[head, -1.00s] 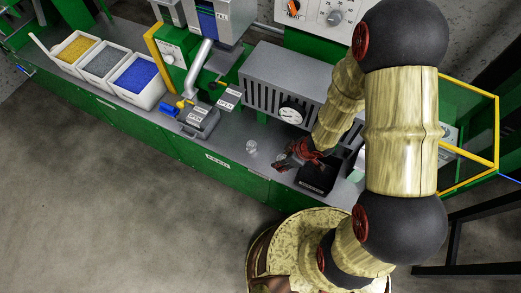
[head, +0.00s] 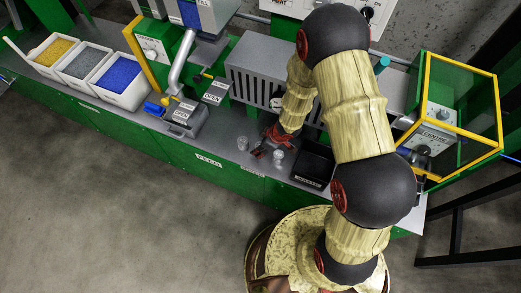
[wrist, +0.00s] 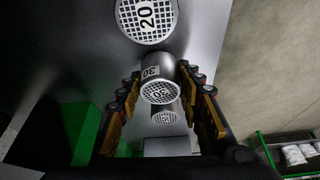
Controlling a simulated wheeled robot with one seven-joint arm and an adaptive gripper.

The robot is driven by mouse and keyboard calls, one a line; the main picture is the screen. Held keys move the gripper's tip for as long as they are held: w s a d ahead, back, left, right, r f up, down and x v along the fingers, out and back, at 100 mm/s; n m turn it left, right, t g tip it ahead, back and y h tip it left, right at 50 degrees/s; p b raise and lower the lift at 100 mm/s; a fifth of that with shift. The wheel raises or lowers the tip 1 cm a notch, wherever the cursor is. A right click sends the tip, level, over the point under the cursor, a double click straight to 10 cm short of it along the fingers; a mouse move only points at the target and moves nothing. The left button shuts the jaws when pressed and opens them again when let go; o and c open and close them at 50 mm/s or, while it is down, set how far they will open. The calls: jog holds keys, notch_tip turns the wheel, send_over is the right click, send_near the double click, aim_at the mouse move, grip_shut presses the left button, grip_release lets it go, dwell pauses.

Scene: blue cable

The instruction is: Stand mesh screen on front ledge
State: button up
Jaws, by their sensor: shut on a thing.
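In the wrist view, the screen marked 30 (wrist: 157,84) sits between the fingertips of my gripper (wrist: 159,78). My gripper is shut on it, and its mesh face points towards the wrist camera. The screen marked 20 (wrist: 147,17) is apart, at the top edge. In the head view, my gripper (head: 268,149) is low over the bench's front strip, the front ledge (head: 222,149). One small cup (head: 242,143) stands left of it, another (head: 278,155) at its fingers. Contact with the ledge cannot be told.
A black tray (head: 313,164) lies right of my gripper. A grey slotted housing (head: 252,75) stands behind, with a lever box (head: 184,118) to the left. White bins (head: 131,83) are further left. A yellow-framed guard (head: 462,105) stands at the right.

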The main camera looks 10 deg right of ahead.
jog(key=shift+f, duration=0.3)
jog(key=shift+f, duration=0.15)
jog(key=o, duration=1.2)
jog(key=shift+o, duration=0.2)
jog(key=p+v, duration=0.7)
jog(key=v, duration=0.5)
jog(key=shift+d, duration=0.1)
